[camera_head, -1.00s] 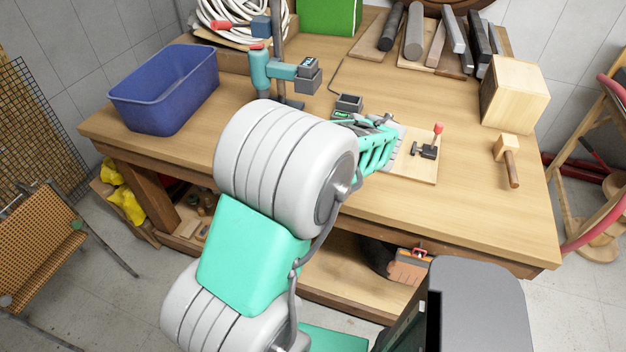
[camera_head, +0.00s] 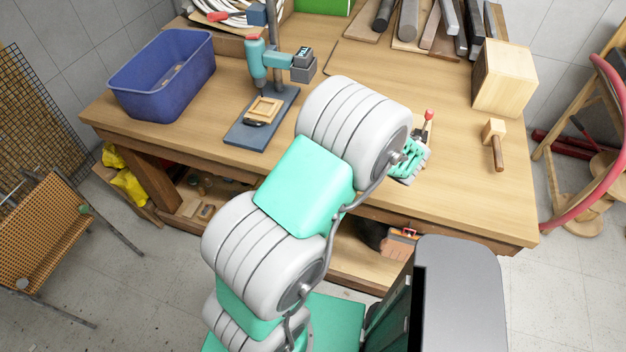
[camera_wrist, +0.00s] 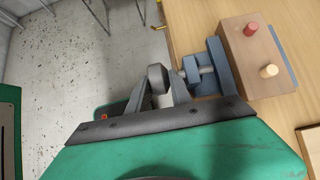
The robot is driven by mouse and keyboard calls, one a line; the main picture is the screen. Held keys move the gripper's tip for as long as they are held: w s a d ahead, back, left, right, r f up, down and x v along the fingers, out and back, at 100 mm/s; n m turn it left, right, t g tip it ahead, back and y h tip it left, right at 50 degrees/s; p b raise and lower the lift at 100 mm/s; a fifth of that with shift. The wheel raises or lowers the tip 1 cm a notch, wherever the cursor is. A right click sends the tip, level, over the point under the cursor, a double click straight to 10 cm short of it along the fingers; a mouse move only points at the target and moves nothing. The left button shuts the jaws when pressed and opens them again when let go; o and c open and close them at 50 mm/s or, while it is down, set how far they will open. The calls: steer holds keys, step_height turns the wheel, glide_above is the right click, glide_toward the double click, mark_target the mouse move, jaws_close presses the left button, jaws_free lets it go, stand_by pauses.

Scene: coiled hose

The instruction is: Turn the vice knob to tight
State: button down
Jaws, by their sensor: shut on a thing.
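In the wrist view, a blue vice (camera_wrist: 219,68) stands at the table's edge with a wooden block (camera_wrist: 250,55) between its jaws. The block carries a red peg and a pale peg. A grey round knob (camera_wrist: 157,78) sits at the outer end of the vice's screw, beyond the table edge. My gripper (camera_wrist: 160,88) is shut on this knob, with one finger on each side. In the head view my gripper (camera_head: 410,160) is at the table's front edge, right of my arm; the vice and knob cannot be made out there. The knob's marking, if any, does not show.
A mallet (camera_head: 496,145) and a large wooden block (camera_head: 503,78) lie to the right. A drill press (camera_head: 262,65) and a blue bin (camera_head: 163,80) stand left. The table between clamp and mallet is clear.

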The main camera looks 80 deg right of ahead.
steer(key=c, duration=1.5)
jaws_free()
steer(key=shift+o, duration=0.2)
steer(key=v, duration=0.7)
steer(key=shift+s+r+b, duration=0.25)
steer(key=shift+b, duration=0.05)
